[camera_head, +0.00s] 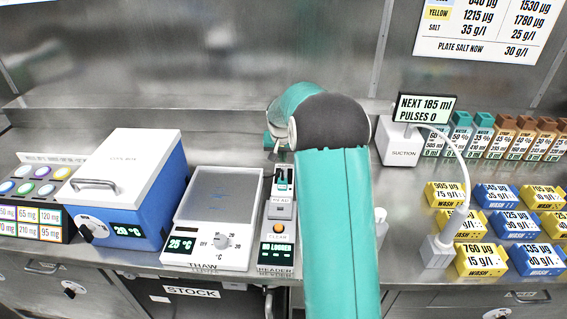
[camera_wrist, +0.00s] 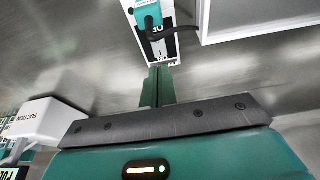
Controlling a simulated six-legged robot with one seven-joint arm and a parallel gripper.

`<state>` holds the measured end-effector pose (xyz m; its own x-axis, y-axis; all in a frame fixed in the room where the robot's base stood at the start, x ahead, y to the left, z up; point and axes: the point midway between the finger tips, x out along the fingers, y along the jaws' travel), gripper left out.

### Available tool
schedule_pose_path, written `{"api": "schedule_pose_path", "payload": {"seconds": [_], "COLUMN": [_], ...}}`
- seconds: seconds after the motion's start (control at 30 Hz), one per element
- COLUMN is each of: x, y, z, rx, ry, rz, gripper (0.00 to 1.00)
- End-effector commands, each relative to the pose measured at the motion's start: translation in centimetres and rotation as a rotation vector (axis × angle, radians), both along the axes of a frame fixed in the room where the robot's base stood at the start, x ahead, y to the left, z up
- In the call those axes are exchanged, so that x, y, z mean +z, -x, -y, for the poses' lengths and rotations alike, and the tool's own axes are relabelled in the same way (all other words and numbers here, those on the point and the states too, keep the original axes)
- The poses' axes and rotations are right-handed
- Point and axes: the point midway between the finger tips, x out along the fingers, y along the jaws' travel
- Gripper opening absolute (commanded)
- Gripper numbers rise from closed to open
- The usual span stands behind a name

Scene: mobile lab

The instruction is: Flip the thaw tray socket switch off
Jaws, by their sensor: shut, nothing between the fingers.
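The thaw tray (camera_head: 215,200) is a white box with a grey top, a knob and a display reading 25 °C. Its white edge also shows at the upper right of the wrist view (camera_wrist: 225,38). In the wrist view a white socket plate (camera_wrist: 140,48) carries a teal plug (camera_wrist: 148,14) with a black cord running toward the tray. A black label beside it shows part of "OFF". My gripper (camera_wrist: 159,72) is shut and empty, its tips at the plate's lower end. I cannot tell whether they touch it. The rocker's position cannot be made out.
A reader (camera_head: 280,225) stands right of the tray and a blue cold box (camera_head: 130,190) left of it. The suction unit (camera_head: 400,148) stands right of my arm; it also shows in the wrist view (camera_wrist: 45,122). Yellow and blue wash blocks fill the right side.

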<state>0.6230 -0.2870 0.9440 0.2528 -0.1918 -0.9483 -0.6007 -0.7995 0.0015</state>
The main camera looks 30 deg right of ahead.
Motion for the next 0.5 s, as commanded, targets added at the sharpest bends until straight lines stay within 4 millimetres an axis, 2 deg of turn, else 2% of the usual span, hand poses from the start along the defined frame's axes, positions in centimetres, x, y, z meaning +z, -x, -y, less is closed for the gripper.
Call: {"api": "schedule_pose_path", "payload": {"seconds": [0.1, 0.23, 0.5], "x": [2.2, 3.9, 4.9], "y": [1.1, 2.1, 2.7], "z": [-0.9, -1.6, -2.0], "rx": [0.002, 0.001, 0.0], "ry": [0.002, 0.001, -0.001], "rz": [0.001, 0.001, -0.001], "gripper": [0.0, 0.0, 0.0]}}
